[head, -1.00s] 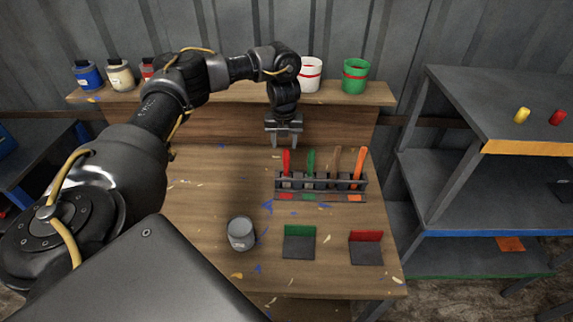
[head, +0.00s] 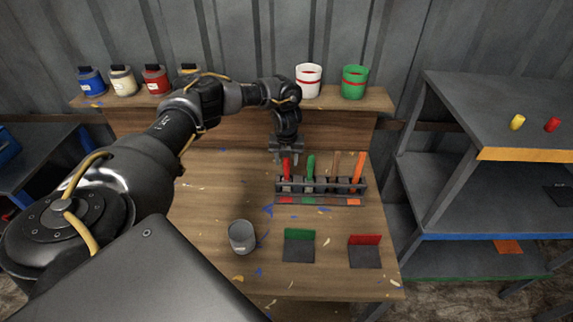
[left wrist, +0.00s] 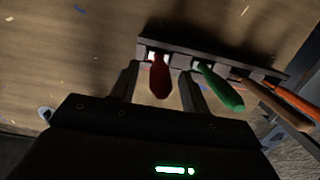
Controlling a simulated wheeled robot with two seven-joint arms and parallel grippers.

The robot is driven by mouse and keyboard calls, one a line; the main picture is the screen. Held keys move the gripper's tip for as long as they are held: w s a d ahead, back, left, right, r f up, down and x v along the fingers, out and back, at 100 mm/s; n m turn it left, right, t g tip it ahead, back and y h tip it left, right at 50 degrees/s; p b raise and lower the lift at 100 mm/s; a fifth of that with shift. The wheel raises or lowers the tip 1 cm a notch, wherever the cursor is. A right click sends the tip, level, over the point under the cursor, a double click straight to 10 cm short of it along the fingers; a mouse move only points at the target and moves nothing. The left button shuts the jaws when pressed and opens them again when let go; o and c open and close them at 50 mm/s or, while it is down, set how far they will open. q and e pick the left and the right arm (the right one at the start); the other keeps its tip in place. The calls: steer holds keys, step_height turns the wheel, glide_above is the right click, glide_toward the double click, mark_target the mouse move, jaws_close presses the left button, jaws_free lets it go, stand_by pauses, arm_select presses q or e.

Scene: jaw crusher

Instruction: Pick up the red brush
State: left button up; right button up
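The red brush (head: 287,169) stands handle up in the leftmost slot of a dark rack (head: 320,188) on the wooden table. My left gripper (head: 286,160) is at the top of the red handle, pointing down. In the left wrist view the red handle (left wrist: 159,76) lies between the two spread fingers (left wrist: 160,80), with gaps on both sides. A green brush (head: 310,167), a brown one (head: 334,165) and an orange one (head: 358,166) stand in the same rack to the right. My right gripper is not in view.
A grey cup (head: 241,237), a green-backed holder (head: 299,246) and a red-backed holder (head: 365,251) stand nearer on the table (head: 205,205). A back shelf (head: 235,99) holds paint containers and buckets. A grey shelving unit (head: 470,140) stands at the right.

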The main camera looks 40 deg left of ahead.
arm_select(q)
jaws_close()
